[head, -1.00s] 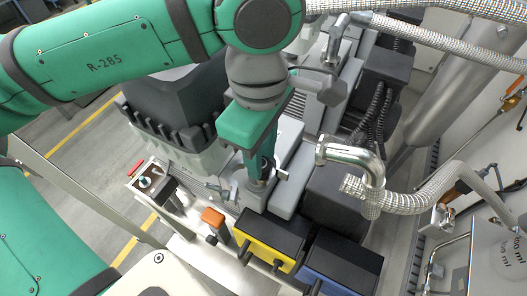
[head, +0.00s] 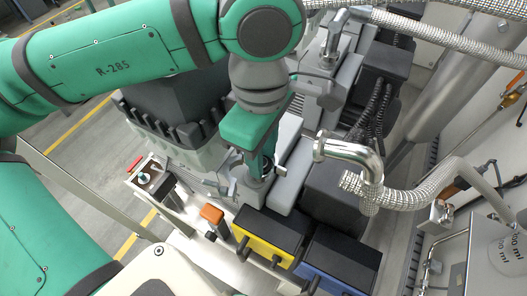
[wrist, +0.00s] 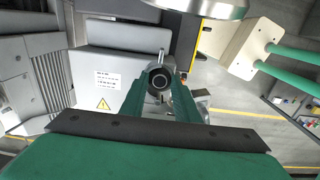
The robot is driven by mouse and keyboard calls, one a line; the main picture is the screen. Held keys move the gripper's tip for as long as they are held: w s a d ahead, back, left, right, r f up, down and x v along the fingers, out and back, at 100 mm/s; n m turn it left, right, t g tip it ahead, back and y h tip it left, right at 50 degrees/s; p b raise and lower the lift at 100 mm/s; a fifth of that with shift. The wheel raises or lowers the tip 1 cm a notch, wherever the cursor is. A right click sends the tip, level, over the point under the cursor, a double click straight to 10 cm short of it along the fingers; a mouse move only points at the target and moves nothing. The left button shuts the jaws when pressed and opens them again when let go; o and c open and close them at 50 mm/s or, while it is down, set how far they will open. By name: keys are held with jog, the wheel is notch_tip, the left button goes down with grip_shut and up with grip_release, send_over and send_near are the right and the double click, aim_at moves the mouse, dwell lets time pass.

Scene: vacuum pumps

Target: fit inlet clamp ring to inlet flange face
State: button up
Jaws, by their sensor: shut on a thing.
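My gripper (head: 257,165) points down at the grey pump in the middle of the head view. Its green fingers (wrist: 161,78) are shut on the small metal inlet clamp ring (head: 256,181), which is at the pump's upper side and mostly hidden by the fingers. In the wrist view a dark round opening with a metallic rim (wrist: 159,79) sits between the fingertips. The inlet flange face cannot be clearly told apart from the ring there. Whether the ring touches the flange or is just above it cannot be told.
A bent steel pipe with a braided hose (head: 352,152) stands close to the right. A yellow-sided box (head: 266,237) and a blue-sided box (head: 335,262) are in front. An orange-topped post (head: 212,214) and a small tray (head: 147,174) lie to the left.

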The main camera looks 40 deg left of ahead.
jog(key=o, duration=1.2)
jog(key=shift+s+r, duration=0.2)
jog(key=shift+r, duration=5.2)
jog(key=shift+w, duration=0.15)
